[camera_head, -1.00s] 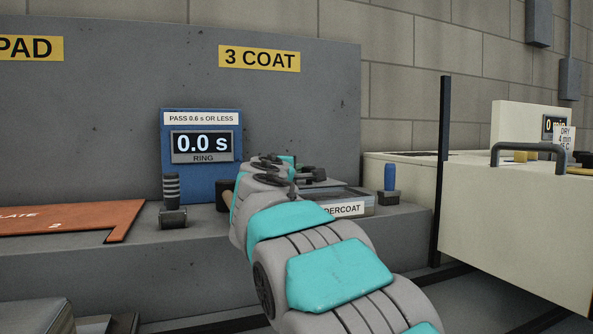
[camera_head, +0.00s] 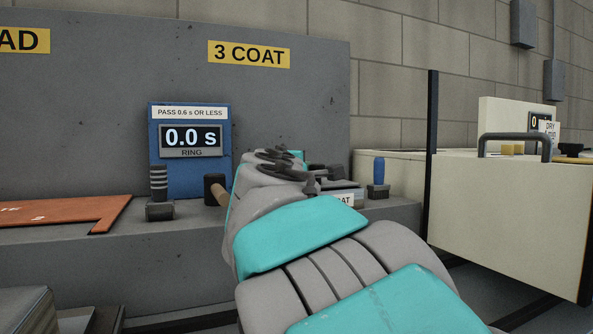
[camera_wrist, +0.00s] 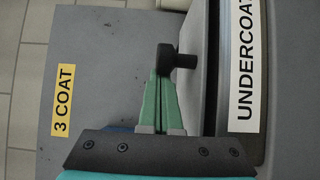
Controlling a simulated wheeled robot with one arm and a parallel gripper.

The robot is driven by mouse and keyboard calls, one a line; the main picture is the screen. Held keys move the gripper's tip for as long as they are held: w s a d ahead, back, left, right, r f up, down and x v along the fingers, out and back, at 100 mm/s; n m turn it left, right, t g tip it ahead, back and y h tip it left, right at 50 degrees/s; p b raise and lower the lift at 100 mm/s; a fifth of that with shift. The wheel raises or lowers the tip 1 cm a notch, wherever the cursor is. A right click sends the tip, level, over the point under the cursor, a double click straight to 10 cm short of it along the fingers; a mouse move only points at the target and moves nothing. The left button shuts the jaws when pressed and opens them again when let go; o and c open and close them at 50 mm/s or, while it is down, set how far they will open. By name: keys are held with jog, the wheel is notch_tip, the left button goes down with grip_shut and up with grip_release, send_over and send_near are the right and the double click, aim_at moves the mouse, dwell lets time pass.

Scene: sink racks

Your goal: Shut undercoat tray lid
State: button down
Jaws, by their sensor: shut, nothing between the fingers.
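The undercoat tray shows in the wrist view by its white label (camera_wrist: 245,65), with a light grey panel (camera_wrist: 196,42) alongside that looks like its lid. A black knob (camera_wrist: 180,61) stands out from this panel. My gripper (camera_wrist: 163,76) has its green fingers together and empty, with the tips right at the knob; I cannot tell whether they touch it. In the head view my arm hides most of the tray; only the end of its label (camera_head: 343,199) shows. How far the lid stands open I cannot tell.
A blue ring display (camera_head: 190,140) reads 0.0 s behind the bench. A black-and-grey striped handle (camera_head: 159,185), a wooden handle with a black end (camera_head: 214,188) and a blue-handled tool (camera_head: 379,172) stand near my arm. An orange plate (camera_head: 65,212) lies left; a cream box (camera_head: 510,215) stands right.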

jog(key=shift+s+d, duration=0.3)
jog(key=shift+s, duration=0.25)
jog(key=shift+s+d, duration=0.25)
jog(key=shift+s, duration=0.3)
jog(key=shift+w, duration=0.1)
